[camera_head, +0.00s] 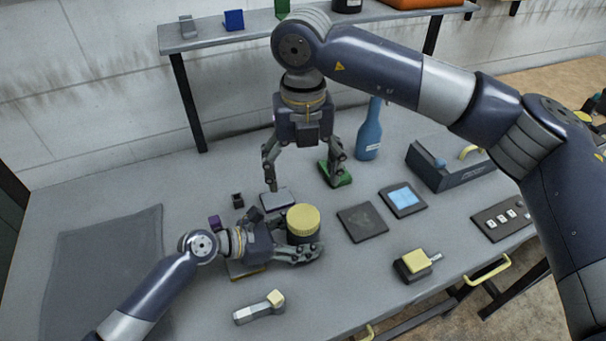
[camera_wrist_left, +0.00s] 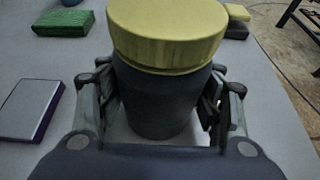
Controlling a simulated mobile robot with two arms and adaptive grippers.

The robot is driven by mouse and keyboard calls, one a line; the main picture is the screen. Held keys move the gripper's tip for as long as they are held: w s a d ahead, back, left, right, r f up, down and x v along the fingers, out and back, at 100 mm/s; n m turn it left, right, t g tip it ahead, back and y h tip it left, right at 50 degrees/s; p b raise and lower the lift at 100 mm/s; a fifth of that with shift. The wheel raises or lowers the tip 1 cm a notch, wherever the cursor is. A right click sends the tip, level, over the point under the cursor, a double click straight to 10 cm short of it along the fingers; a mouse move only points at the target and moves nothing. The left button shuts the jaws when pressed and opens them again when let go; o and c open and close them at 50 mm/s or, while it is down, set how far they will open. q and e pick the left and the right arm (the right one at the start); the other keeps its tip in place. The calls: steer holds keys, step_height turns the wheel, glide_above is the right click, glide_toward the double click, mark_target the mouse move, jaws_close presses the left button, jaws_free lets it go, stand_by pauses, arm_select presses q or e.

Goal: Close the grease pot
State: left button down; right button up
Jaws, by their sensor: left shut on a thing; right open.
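The grease pot is a dark round pot (camera_head: 302,238) with a wide yellow ribbed lid (camera_head: 303,219) on top. In the left wrist view the pot body (camera_wrist_left: 158,105) stands upright between my fingers, and the lid (camera_wrist_left: 167,35) sits on its mouth. I cannot tell whether the lid is screwed tight. My left gripper (camera_head: 298,246) is shut around the pot body from the left, below the lid. My right gripper (camera_head: 304,181) points down, open and empty, behind and above the pot, apart from the lid.
A purple-edged grey block (camera_head: 277,199) and a green block (camera_head: 337,177) lie behind the pot. A dark pad (camera_head: 362,223), a blue-topped tile (camera_head: 403,198) and a blue bottle (camera_head: 369,132) are to the right. A yellow-topped dark block (camera_head: 415,264) lies front right.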

arm_select(q)
steer(key=shift+c, duration=1.9)
jaws_free()
steer(key=shift+f, duration=0.1)
steer(key=shift+a, duration=0.1)
steer(key=v, duration=1.2)
